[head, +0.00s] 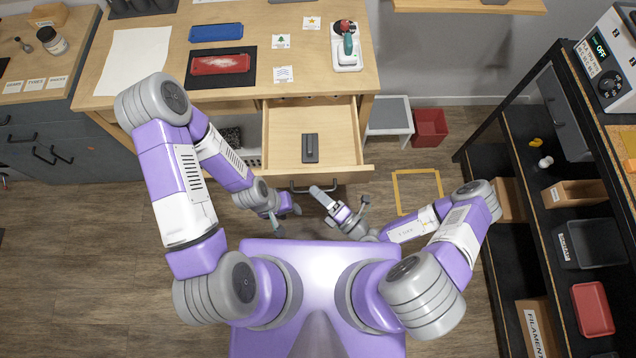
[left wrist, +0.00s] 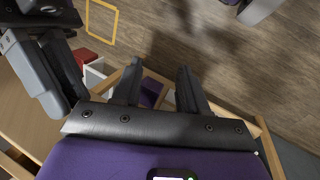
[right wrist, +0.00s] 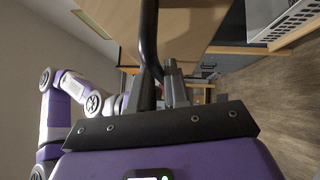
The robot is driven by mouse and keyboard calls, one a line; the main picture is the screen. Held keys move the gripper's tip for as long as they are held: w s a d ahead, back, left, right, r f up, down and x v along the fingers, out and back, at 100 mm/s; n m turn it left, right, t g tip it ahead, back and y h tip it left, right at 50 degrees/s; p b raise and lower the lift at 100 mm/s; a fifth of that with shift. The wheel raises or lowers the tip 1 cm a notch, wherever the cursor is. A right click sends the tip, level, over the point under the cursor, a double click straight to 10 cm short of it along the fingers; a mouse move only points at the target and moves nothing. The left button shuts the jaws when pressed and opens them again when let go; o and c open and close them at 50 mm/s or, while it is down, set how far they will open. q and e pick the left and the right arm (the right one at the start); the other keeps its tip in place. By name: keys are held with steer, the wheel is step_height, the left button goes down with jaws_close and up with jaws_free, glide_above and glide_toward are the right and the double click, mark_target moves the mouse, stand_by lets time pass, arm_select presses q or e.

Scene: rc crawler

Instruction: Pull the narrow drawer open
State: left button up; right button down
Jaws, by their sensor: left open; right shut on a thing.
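The narrow wooden drawer (head: 345,140) stands pulled out from the workbench, with a small dark grey object (head: 310,150) inside it. Its dark bar handle (head: 300,189) is on the front face. My right gripper (head: 320,192) is at the handle. In the right wrist view, the fingers (right wrist: 162,88) are shut on the dark handle (right wrist: 149,35), beside the wooden drawer front (right wrist: 190,35). My left gripper (head: 287,215) is left of and below the right one, in front of the drawer. In the left wrist view its fingers (left wrist: 158,88) are apart, with nothing between them.
The workbench top (head: 300,20) holds a red piece on a black mat (head: 250,68), a blue tray (head: 216,32) and a white holder (head: 346,55). A white stool (head: 388,112) and red bin (head: 430,128) stand right of the drawer. A black shelf unit (head: 520,150) is farther right.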

steer(key=c, duration=1.2)
jaws_free()
steer(key=shift+o, duration=0.2)
steer(key=shift+d, duration=0.1)
steer(key=v, duration=0.7)
steer(key=shift+s, duration=0.2)
steer(key=shift+d, duration=0.15)
